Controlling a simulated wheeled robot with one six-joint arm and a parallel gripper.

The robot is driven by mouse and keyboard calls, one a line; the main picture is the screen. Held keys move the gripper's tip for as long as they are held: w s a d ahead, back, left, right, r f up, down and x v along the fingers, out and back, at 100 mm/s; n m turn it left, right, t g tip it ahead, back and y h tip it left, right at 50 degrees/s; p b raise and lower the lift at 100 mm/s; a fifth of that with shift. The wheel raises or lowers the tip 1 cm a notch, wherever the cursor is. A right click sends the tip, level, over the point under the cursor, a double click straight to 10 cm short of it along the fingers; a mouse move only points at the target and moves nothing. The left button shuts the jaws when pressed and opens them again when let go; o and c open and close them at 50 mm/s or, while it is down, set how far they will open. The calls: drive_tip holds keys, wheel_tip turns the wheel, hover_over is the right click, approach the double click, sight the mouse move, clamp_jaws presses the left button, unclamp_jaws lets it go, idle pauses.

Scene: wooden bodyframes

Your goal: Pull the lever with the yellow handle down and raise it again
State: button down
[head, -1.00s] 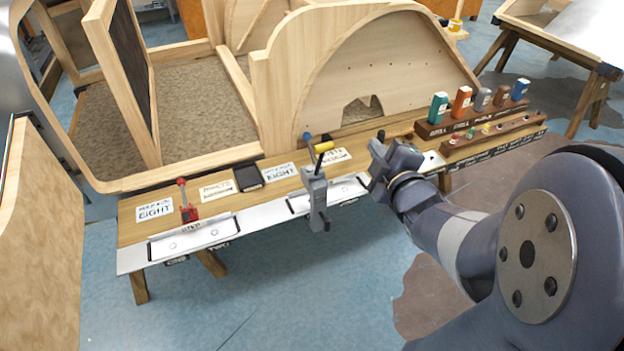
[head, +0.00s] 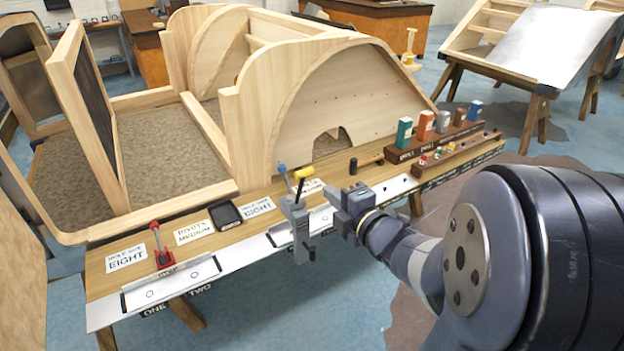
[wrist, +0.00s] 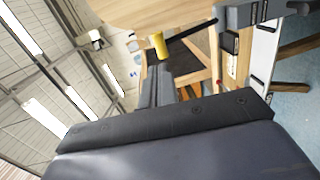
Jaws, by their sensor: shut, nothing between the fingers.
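The lever's yellow handle (head: 304,173) sits raised at the top of a grey upright device (head: 299,225) on the bench's front edge. A dark rod runs from the handle down to the device. My gripper (head: 335,193) is shut and empty, just right of the handle and slightly lower in the head view. In the wrist view the yellow handle (wrist: 160,46) shows just beyond the tips of my gripper (wrist: 157,68), with the black rod (wrist: 190,37) running off to its right. I cannot tell whether the fingers touch the handle.
A blue-knobbed rod (head: 283,170) stands just left of the handle. A large wooden frame (head: 255,120) rises behind.

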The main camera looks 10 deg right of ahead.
sight(310, 173)
drive_tip(key=x, duration=0.7)
drive_tip(key=shift+w+a+p, duration=0.1)
drive_tip(key=shift+w+p, duration=0.2)
drive_tip(key=shift+p, duration=0.1)
drive_tip(key=shift+w+a+r+b, duration=0.2)
drive_tip(key=shift+w+b, duration=0.35)
drive_tip(key=shift+w, duration=0.05)
drive_tip(key=shift+w+r, duration=0.1)
drive_tip(key=shift+r, duration=0.15)
